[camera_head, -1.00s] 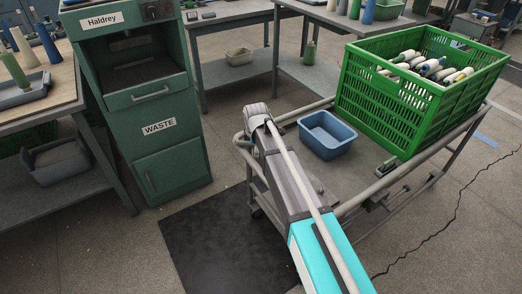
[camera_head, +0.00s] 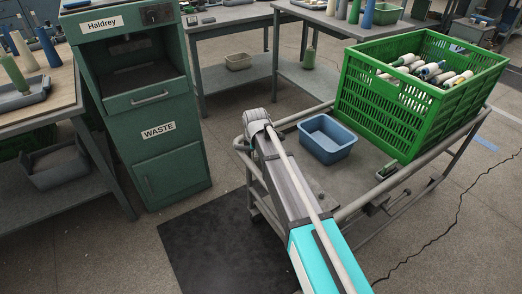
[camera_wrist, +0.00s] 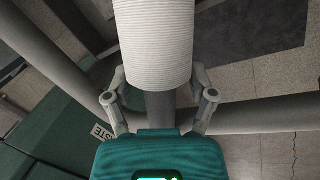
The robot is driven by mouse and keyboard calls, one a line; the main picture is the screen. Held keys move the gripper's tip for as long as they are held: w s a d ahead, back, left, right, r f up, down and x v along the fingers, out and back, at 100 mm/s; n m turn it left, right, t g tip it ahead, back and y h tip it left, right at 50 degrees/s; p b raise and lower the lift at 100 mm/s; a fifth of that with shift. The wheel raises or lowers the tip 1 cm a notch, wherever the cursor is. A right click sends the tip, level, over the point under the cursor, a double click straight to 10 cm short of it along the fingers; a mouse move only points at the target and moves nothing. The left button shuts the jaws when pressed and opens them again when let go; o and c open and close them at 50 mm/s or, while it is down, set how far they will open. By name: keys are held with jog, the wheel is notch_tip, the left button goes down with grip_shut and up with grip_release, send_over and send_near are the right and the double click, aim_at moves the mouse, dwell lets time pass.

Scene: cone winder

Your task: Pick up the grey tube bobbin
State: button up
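In the wrist view, a bobbin (camera_wrist: 153,40) with a pale, finely ribbed winding fills the top middle. A darker grey tube shows below its lower end, towards my palm. My gripper (camera_wrist: 158,75) has one finger on each side of the bobbin. The fingers lean in to its sides and look closed on it. The fingertips are partly hidden behind the winding, so the contact itself is not seen. In the head view my arm reaches out over the cart's near left corner.
A cart (camera_head: 335,187) carries a blue tub (camera_head: 327,140) and a green crate (camera_head: 405,115) with several bobbins inside. A green waste cabinet (camera_head: 165,160) stands left. Tables are at left and behind. A dark mat (camera_head: 225,245) lies on open floor between cabinet and cart.

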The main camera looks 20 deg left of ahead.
jog(key=c, duration=0.7)
jog(key=shift+o, duration=0.2)
jog(key=shift+r, duration=0.15)
jog(key=p+v, duration=0.2)
jog(key=shift+w+a+r+p, duration=0.15)
jog(key=shift+w+p, duration=0.05)
jog(key=shift+p, duration=0.1)
jog(key=s+d+r+p, duration=0.7)
jog(key=d+r+p, duration=0.3)
jog(key=d, duration=0.2)
jog(key=shift+r, duration=0.25)
dwell(0.8)
